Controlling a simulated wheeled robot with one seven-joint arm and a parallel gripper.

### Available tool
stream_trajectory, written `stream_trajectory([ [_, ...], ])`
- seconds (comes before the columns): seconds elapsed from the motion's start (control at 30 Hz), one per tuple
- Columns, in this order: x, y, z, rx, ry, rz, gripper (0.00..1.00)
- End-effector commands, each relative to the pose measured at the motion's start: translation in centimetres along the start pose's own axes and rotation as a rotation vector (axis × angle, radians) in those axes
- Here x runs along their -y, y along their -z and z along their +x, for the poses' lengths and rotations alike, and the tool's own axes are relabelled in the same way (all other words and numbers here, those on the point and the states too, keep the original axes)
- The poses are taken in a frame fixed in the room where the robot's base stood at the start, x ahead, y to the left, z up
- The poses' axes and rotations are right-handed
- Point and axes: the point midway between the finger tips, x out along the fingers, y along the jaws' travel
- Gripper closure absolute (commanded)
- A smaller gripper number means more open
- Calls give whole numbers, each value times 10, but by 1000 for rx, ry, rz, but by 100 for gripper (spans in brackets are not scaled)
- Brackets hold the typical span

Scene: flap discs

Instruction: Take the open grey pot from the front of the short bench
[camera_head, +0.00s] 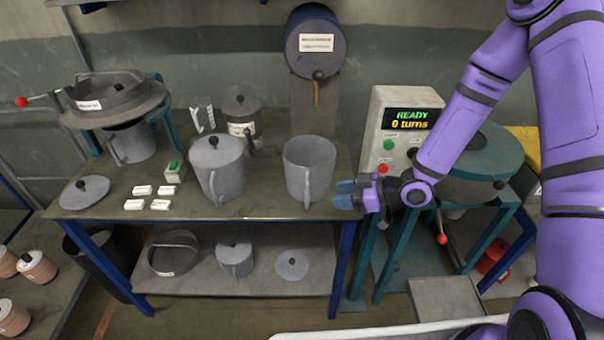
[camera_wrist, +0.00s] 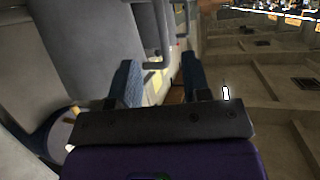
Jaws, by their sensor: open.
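The open grey pot (camera_head: 318,163) stands upright at the front right of the short bench (camera_head: 270,206), with no lid and its handle facing the front. My gripper (camera_head: 345,194) is open and empty, just right of the pot near its lower part, at the bench's front right corner. In the wrist view, a large grey pot wall (camera_wrist: 90,40) fills the upper left, and its handle stands ahead of my open blue fingers (camera_wrist: 160,70). The handle seems apart from both fingers; the exact gap is unclear.
A lidded grey pot (camera_head: 217,172) stands left of the open pot, with a smaller lidded pot (camera_head: 241,116) behind. A loose lid (camera_head: 85,191) and white blocks (camera_head: 143,190) lie further left. A control box (camera_head: 382,132) and teal stand (camera_head: 480,148) are close on the right.

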Motion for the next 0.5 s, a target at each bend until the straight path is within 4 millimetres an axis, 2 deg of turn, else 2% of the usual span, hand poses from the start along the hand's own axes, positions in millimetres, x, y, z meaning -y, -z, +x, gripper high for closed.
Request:
stream_trajectory([
  [0.3,1,0,44,0,3,-2,56],
  [0.5,0,-1,54,1,0,0,56],
])
